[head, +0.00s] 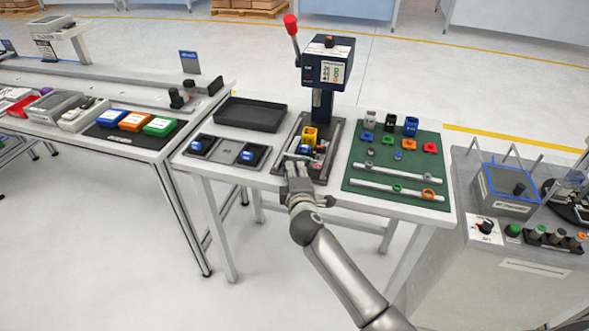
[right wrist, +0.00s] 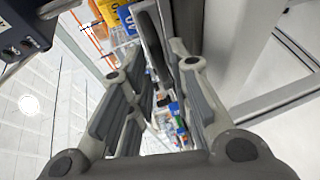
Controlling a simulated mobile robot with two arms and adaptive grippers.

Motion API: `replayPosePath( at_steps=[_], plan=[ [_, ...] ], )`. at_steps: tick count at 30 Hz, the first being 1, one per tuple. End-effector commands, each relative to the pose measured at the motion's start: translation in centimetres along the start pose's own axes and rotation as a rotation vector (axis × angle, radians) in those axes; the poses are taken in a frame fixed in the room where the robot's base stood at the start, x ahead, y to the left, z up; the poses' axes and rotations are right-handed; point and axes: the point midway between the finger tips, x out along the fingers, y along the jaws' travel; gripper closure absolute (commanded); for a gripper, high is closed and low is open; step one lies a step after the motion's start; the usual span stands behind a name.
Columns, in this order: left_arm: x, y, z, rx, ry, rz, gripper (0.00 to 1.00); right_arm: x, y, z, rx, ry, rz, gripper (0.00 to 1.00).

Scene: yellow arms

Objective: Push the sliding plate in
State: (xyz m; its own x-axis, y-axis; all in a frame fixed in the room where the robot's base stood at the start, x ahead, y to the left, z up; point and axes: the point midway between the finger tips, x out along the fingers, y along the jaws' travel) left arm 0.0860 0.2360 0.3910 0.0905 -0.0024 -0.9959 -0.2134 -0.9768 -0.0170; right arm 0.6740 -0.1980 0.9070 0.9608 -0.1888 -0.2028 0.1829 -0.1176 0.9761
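The hand press (head: 326,72) stands on the white table, with a red-knobbed lever at its upper left. A grey base (head: 333,140) lies under it. The sliding plate appears to be within this base, but its edges are hard to make out. A yellow block (head: 309,136) and a small blue part (head: 305,149) sit there. My right gripper (head: 297,161) is at the front of the base, close to the blue part; contact cannot be told. In the right wrist view its fingers (right wrist: 160,75) are apart with nothing clearly held between them. My left gripper is out of view.
A black tray (head: 250,115) and a grey two-bay holder (head: 228,150) with blue parts lie left of the press. A green mat (head: 380,180) with small parts and rails lies right. A control station (head: 510,190) stands further right.

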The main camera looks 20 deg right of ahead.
Motion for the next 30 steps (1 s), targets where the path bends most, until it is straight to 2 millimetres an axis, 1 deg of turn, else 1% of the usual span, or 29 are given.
replayPosePath(
  at_steps=[3,6,17,21,22,30],
  plan=[
    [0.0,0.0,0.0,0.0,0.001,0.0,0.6,1.1,0.0,0.0,-0.001,0.0,0.0,0.81],
    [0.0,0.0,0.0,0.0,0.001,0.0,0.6,1.6,0.0,0.0,0.0,-0.001,-0.001,0.81],
    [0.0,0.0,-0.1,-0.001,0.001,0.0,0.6,1.8,0.0,0.0,0.001,0.0,0.0,0.81],
    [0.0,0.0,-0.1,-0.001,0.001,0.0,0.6,1.8,0.0,0.0,0.0,0.0,0.0,0.99],
    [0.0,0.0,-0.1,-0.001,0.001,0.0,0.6,1.8,0.0,0.0,0.0,0.0,0.0,1.0],
    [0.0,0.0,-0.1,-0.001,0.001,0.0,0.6,1.8,-0.1,0.0,0.0,0.0,-0.001,1.0]
  ],
)
